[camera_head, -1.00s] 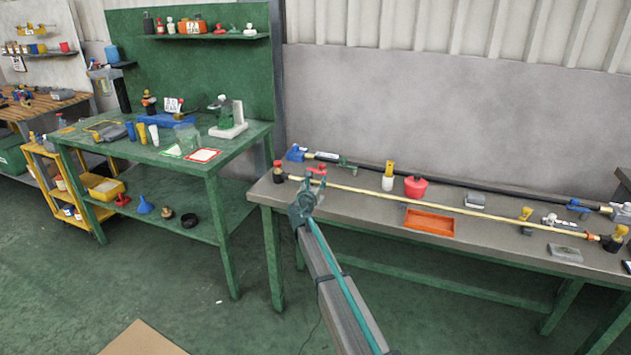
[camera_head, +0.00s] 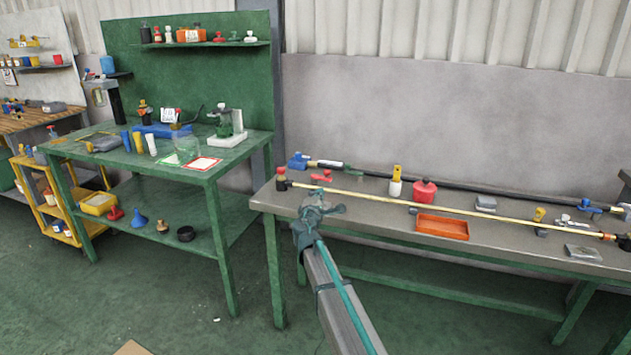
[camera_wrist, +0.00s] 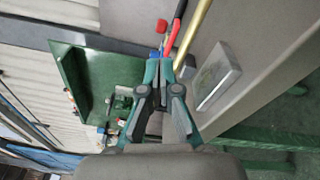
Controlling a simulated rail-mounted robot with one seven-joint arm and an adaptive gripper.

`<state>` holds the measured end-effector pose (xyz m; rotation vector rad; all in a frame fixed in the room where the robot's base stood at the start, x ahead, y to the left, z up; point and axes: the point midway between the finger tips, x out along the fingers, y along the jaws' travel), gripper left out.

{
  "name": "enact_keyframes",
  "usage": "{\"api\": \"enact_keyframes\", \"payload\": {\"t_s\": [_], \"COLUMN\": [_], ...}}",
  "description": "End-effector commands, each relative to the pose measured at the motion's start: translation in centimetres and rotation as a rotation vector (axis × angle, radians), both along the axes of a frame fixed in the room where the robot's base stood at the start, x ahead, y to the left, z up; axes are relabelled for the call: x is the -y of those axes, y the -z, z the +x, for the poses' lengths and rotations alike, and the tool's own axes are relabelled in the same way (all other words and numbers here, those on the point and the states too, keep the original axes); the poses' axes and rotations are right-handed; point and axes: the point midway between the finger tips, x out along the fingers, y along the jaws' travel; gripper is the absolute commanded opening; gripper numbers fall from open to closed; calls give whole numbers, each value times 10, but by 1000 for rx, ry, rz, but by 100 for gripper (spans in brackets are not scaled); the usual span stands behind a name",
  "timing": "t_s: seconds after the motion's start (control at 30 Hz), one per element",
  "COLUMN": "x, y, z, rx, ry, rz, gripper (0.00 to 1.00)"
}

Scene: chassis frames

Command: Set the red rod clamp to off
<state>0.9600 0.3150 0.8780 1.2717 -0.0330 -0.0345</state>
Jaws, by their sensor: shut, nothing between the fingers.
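A small red clamp (camera_head: 321,177) is at the left part of the grey bench, beside the brass rod (camera_head: 380,200). In the wrist view a long red handle (camera_wrist: 173,37) shows just beyond the fingertips, next to the brass rod (camera_wrist: 193,36). I cannot tell its on or off setting. My gripper (camera_head: 326,209) is over the bench's front edge, on the near side of the rod and apart from the red clamp. In the wrist view my gripper (camera_wrist: 160,68) has its fingertips together with nothing between them.
The grey bench (camera_head: 355,213) also holds an orange tray (camera_head: 442,228), a red pot (camera_head: 424,191), a yellow-and-white bottle (camera_head: 395,182) and a dark rod along the back. A green workbench (camera_head: 215,172) stands left, with a floor gap between.

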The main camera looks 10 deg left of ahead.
Motion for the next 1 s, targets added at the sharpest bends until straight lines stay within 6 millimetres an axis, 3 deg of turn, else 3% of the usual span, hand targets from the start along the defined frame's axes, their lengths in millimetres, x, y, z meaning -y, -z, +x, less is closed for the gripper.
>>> {"api": "enact_keyframes", "payload": {"t_s": [0.2,0.47,0.67,1.0], "x": [0,-1,-1,2], "y": [1,1,0,0], "z": [-2,9,35,101], "rx": [5,7,7,7], "ry": [-6,-6,-6,-6], "rz": [258,301,299,298], "gripper": [0,0,0,0]}}
